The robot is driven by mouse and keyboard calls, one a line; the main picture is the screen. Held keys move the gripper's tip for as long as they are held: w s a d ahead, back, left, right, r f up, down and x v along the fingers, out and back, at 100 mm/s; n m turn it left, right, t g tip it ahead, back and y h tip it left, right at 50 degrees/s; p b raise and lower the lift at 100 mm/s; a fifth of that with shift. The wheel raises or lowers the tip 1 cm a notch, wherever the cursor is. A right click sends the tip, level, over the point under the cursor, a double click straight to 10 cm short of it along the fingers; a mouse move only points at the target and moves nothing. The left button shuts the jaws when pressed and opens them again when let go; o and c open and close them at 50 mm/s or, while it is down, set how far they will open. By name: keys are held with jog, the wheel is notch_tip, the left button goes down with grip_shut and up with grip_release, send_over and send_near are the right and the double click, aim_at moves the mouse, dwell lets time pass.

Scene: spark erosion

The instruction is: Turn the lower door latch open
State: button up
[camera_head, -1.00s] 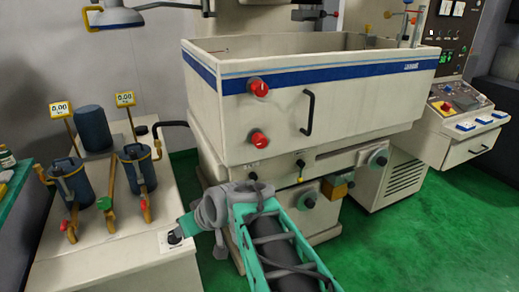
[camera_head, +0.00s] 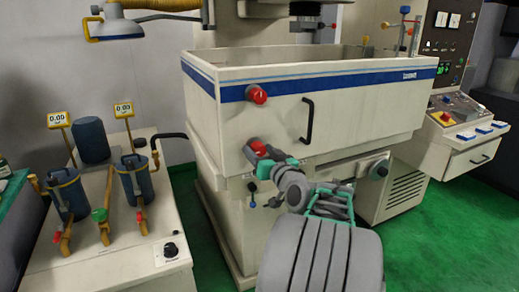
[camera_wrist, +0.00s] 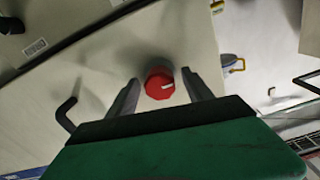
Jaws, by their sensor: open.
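The lower door latch (camera_head: 257,149) is a red knob low on the left of the tank's front door. In the wrist view the red knob (camera_wrist: 159,83) with a white mark lies between the two fingers of my gripper (camera_wrist: 160,88), with gaps on both sides. My gripper (camera_head: 262,160) is open in front of the latch and partly covers it in the head view. I cannot tell how far the fingertips are from the door. The upper red latch (camera_head: 257,94) sits above it on the same door.
A black door handle (camera_head: 307,121) stands out right of the latches. It also shows in the wrist view (camera_wrist: 66,113). A bench with pumps and gauges (camera_head: 130,265) stands at the left. A control console (camera_head: 462,115) is at the right. Green floor (camera_head: 440,220) is clear at the right.

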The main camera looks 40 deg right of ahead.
jog(key=shift+w, duration=0.15)
grip_shut()
dwell(0.6)
